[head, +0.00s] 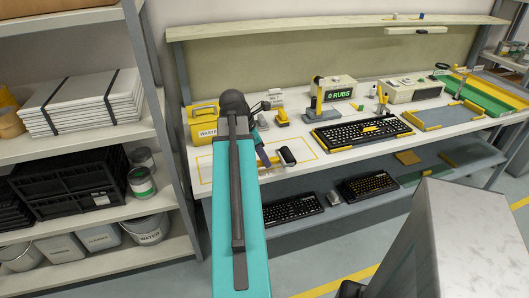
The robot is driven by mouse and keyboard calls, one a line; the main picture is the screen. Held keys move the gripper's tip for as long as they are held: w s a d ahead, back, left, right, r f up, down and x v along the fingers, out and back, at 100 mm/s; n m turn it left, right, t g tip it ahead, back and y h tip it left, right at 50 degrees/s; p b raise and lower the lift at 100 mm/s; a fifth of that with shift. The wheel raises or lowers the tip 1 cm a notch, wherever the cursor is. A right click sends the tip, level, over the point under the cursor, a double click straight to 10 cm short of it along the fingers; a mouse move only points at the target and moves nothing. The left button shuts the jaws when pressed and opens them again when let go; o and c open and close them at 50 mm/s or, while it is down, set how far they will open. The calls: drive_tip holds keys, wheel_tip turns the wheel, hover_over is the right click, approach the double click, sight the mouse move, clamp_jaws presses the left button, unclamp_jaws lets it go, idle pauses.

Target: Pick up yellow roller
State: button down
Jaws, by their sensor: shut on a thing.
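My arm reaches away from me over the left part of the white workbench (205,172). My gripper (270,160) is low over the bench top and partly hidden by my arm. It is shut on a roller (287,155), whose dark cylinder with a pale end shows just right of the jaws. The roller's handle is mostly hidden, so little yellow shows on it. I cannot tell whether the roller touches the bench top.
A keyboard (360,133), the RUBS box (339,90) and upright tools stand to the right. Shelves (85,140) flank the left side. A grey block (465,240) is at front right.

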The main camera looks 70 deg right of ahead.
sight(262, 166)
drive_tip(key=shift+s+a+r, duration=0.1)
drive_tip(key=shift+s+a, duration=0.2)
drive_tip(key=shift+a, duration=0.5)
drive_tip(key=shift+s+a+r, duration=0.1)
drive_tip(key=shift+s+a, duration=0.15)
drive_tip(key=shift+a, duration=0.6)
drive_tip(key=shift+s+a+r, duration=0.1)
drive_tip(key=shift+s+a, duration=0.2)
drive_tip(key=shift+a, duration=0.5)
drive_tip(key=c, duration=2.4)
unclamp_jaws()
clamp_jaws()
drive_tip(key=shift+w, duration=0.15)
